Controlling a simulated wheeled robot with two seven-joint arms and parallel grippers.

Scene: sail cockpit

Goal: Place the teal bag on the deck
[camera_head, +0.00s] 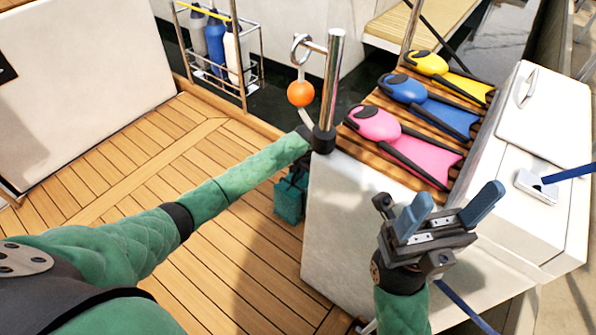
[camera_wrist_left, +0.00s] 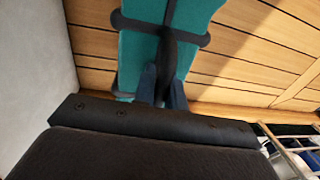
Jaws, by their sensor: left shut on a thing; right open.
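The teal bag (camera_head: 289,198) with dark straps hangs at the end of my left arm, beside the white cabinet, low over the wooden deck (camera_head: 130,170). In the left wrist view the bag (camera_wrist_left: 185,50) shows its teal side and black straps. I cannot tell whether the bag touches the deck. My right gripper (camera_head: 448,215) is open and empty in front of the cabinet.
The white cabinet (camera_head: 335,220) carries pink (camera_head: 405,145), blue (camera_head: 430,105) and yellow (camera_head: 450,75) fins on slats. A metal post (camera_head: 333,85) with an orange ball (camera_head: 301,93) stands at its corner. The deck at left is clear.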

